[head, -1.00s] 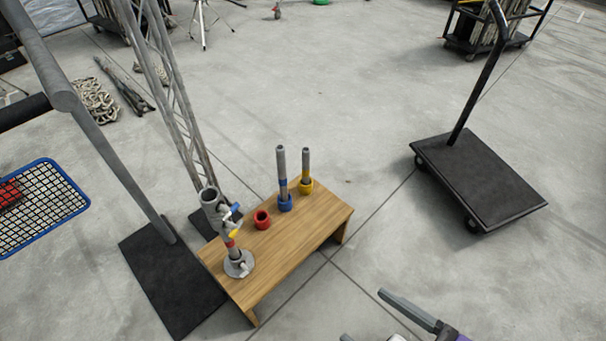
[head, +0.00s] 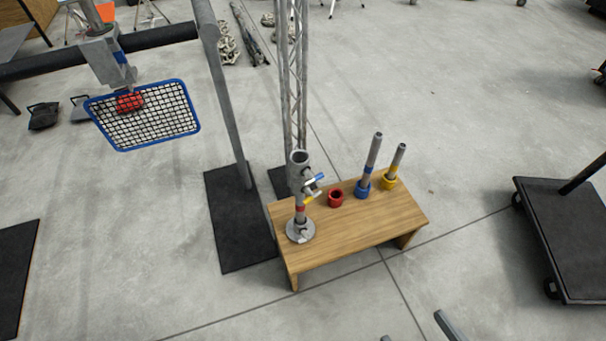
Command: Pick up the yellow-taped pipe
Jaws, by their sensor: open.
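The yellow-taped pipe (head: 398,160) is a grey tube standing, slightly tilted in the picture, in a yellow cup (head: 389,184). The cup is at the right end of a low wooden bench (head: 350,235). My gripper (head: 416,332) shows only as two grey fingertips at the bottom edge. They are spread apart with nothing between them, nearer the camera than the bench and away from the pipe. The rest of my gripper is out of view.
A blue-taped pipe (head: 372,155) stands in a blue cup just left of the yellow one. A black cart (head: 570,235) stands at right. Floor in front is clear.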

